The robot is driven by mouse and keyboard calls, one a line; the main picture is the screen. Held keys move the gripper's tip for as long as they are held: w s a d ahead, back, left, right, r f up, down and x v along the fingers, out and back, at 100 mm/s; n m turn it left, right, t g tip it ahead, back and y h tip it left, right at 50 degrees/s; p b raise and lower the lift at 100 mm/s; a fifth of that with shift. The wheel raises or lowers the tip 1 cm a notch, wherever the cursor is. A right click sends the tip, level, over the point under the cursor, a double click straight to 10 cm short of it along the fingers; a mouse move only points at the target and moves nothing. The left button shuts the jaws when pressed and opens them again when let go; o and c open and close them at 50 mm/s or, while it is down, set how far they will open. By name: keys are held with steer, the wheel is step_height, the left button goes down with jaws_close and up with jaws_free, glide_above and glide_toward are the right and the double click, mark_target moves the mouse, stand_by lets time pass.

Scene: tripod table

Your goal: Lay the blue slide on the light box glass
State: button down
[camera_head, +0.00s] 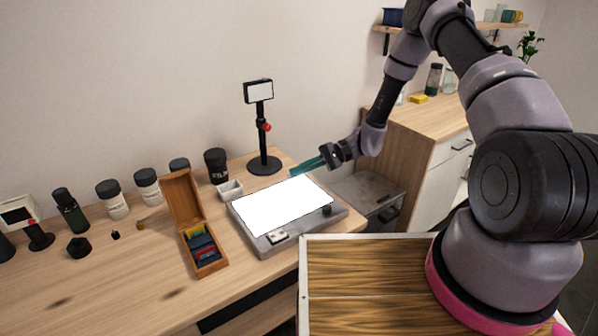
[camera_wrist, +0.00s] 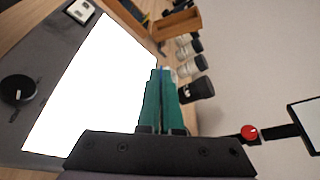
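The light box (camera_head: 335,219) lies flat on the table with its bright white glass bare. It also shows at the left in the wrist view (camera_wrist: 45,75). My gripper (camera_head: 294,171) hangs just over the far right edge of the glass, its teal fingers pointing left. In the wrist view the fingers (camera_wrist: 161,74) are close together on a thin blue edge, which looks like the blue slide (camera_wrist: 161,84) seen edge-on. Most of the slide is hidden by the fingers. The open wooden slide box (camera_head: 182,205) holds several coloured slides to the left of the light box.
A black stand with a small panel (camera_head: 258,92) and red knob rises behind the light box. A white divided dish (camera_head: 230,190), a black film cup (camera_head: 216,164) and several lidded jars (camera_head: 112,200) stand along the back. The front left of the table is clear.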

mark_target(300, 196)
steer(key=shift+d+f, duration=0.15)
steer(key=shift+f, duration=3.1)
steer(key=c, duration=1)
jaws_free()
steer(key=v, duration=1)
steer(key=shift+w+d, duration=0.1)
steer(key=shift+d, duration=0.2)
